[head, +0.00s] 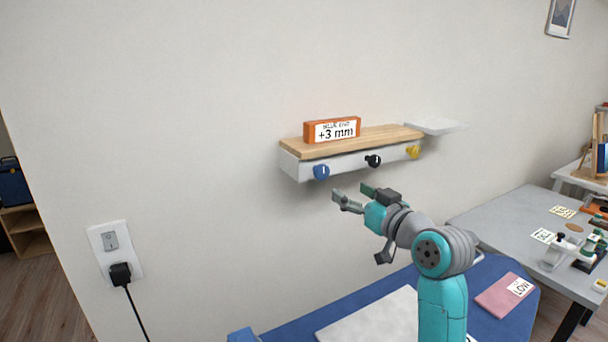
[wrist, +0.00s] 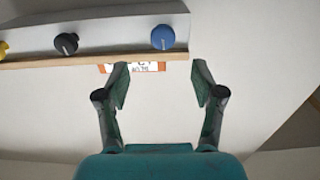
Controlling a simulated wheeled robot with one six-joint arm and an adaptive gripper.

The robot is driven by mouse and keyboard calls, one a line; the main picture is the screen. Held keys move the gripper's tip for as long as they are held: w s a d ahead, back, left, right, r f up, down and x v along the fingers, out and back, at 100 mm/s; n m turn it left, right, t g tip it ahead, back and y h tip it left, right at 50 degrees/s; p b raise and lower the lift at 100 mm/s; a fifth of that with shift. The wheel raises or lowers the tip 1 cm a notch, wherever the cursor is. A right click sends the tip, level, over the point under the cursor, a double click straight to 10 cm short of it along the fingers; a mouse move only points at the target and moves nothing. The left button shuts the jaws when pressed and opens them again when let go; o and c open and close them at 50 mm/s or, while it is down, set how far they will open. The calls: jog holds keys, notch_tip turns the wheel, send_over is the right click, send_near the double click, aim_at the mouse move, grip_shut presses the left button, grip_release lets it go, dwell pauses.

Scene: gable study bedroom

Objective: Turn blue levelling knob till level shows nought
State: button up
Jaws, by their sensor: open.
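The blue knob (head: 321,172) sits at the left end of the white front of a wall shelf (head: 350,143). It also shows in the wrist view (wrist: 163,37), upper middle, with a small white mark. The orange level (head: 308,133) stands on the shelf's wooden top. Its white display reads "+3 mm", with smaller text above that I read only in part. In the wrist view only a strip of it shows at the shelf edge. My gripper (head: 352,196) is open and empty, below and right of the blue knob, apart from it. It also shows in the wrist view (wrist: 160,85).
A black knob (head: 373,161) and a yellow knob (head: 413,152) sit right of the blue one. A pale ledge (head: 436,126) juts out past the shelf's right end. A grey table (head: 500,220) with several items stands right.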

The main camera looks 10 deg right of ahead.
aim_at(323, 173)
jog(key=x, duration=1.1)
jog(key=shift+a+r, duration=0.2)
jog(key=shift+r, duration=0.05)
jog(key=shift+c, duration=0.3)
jog(key=c, duration=1.1)
